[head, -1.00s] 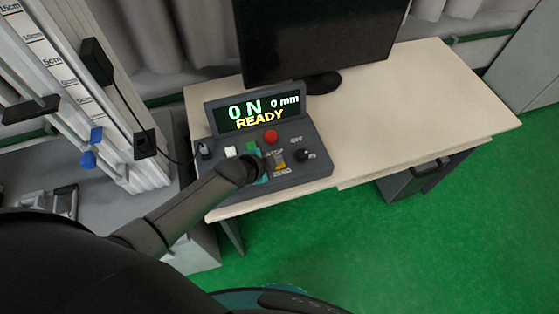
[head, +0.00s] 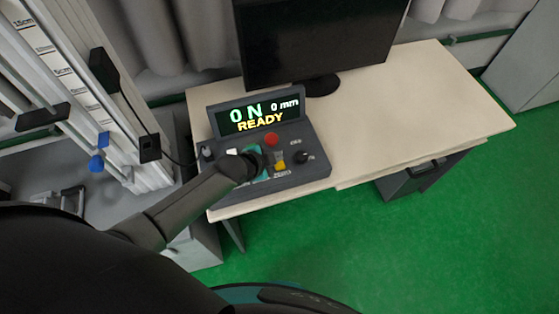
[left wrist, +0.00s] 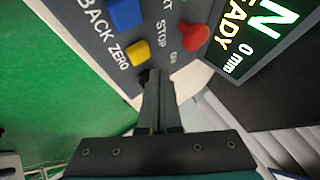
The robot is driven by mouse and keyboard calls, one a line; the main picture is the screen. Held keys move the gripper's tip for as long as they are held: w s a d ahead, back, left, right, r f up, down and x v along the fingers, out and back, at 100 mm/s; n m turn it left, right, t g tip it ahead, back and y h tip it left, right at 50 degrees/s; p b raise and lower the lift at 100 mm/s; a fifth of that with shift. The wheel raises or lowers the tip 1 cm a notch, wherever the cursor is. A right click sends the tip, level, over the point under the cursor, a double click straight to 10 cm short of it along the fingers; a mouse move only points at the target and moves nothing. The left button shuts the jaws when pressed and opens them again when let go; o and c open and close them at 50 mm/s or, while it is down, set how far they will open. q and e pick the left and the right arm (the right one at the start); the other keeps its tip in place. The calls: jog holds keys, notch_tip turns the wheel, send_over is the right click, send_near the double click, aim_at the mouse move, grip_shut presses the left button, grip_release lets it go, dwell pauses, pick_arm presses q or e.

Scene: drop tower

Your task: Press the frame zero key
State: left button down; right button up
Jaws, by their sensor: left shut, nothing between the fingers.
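The grey control console (head: 318,169) stands on the desk's left end, its screen (head: 258,116) reading "0 N 0 mm READY". The yellow key (head: 280,163), labelled ZERO, also shows in the left wrist view (left wrist: 137,53). My left gripper (left wrist: 155,74) is shut and empty. Its tips are over the console in the left wrist view, just below and right of the yellow key; contact cannot be judged. In the head view, my wrist hides its fingers. My right gripper is not in view.
A red button (head: 271,139) and a black knob (head: 302,157) flank the yellow key. A blue key (left wrist: 127,12) lies beyond it in the wrist view. A monitor (head: 315,40) stands behind, and a scaled tower (head: 75,80) with cables is at left. The desk's right side (head: 430,110) is clear.

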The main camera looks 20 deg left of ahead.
aim_at(276, 167)
pick_arm(q)
jog(key=shift+r+p, duration=1.65)
jog(key=shift+r, duration=0.3)
jog(key=shift+f, duration=0.1)
